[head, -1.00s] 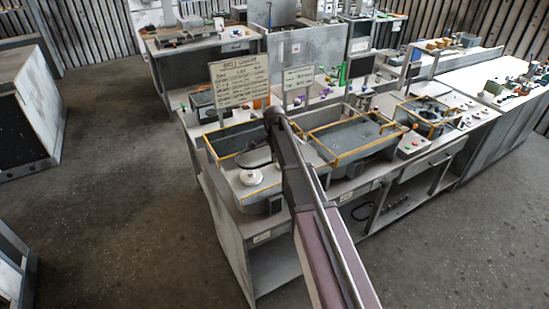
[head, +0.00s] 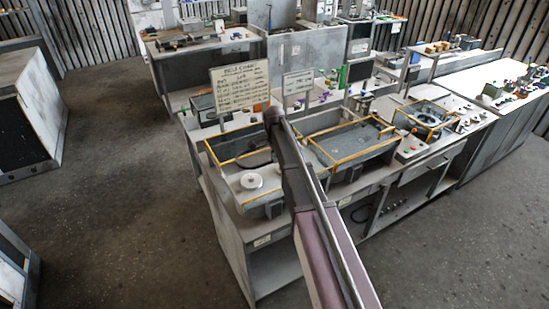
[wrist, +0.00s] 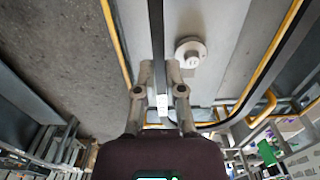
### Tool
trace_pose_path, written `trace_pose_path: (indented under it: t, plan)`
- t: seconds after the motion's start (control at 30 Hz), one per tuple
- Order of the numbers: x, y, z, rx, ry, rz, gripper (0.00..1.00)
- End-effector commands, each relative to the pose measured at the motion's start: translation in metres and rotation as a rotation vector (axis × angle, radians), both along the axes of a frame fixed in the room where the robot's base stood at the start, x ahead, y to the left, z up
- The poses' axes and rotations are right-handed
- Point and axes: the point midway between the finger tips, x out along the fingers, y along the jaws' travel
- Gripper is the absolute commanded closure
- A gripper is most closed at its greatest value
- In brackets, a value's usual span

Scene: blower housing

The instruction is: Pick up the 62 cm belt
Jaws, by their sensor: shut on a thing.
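In the wrist view my gripper (wrist: 159,94) is shut on a black belt (wrist: 156,45). The belt runs edge-on between the fingers and away toward the top of the picture. A small white tag (wrist: 163,104) shows on it at the fingers; its marking is too small to read. A second black strand (wrist: 285,60) runs at the right and curves back toward the gripper; I cannot tell for sure that it is the same loop. Below is a grey tray with yellow rails (wrist: 118,45), also in the head view (head: 228,160). In the head view, my arm hides the gripper.
A white round disc (wrist: 190,53) lies in the tray, right of the belt; it also shows in the head view (head: 251,180). A belt chart sign (head: 240,88) stands behind the tray. A second yellow-railed tray (head: 345,140) stands to the right. Open floor (head: 130,220) lies left.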

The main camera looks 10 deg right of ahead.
Motion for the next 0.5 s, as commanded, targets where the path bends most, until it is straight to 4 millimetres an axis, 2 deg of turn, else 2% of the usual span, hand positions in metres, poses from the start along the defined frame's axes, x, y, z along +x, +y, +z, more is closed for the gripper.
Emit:
trace_pose_path:
  t: [0.23,0.5]
  plan:
    - [0.0,0.0,0.017,0.0,0.0,0.0,1.0]
    - [0.0,0.0,0.021,0.0,0.0,0.0,1.0]
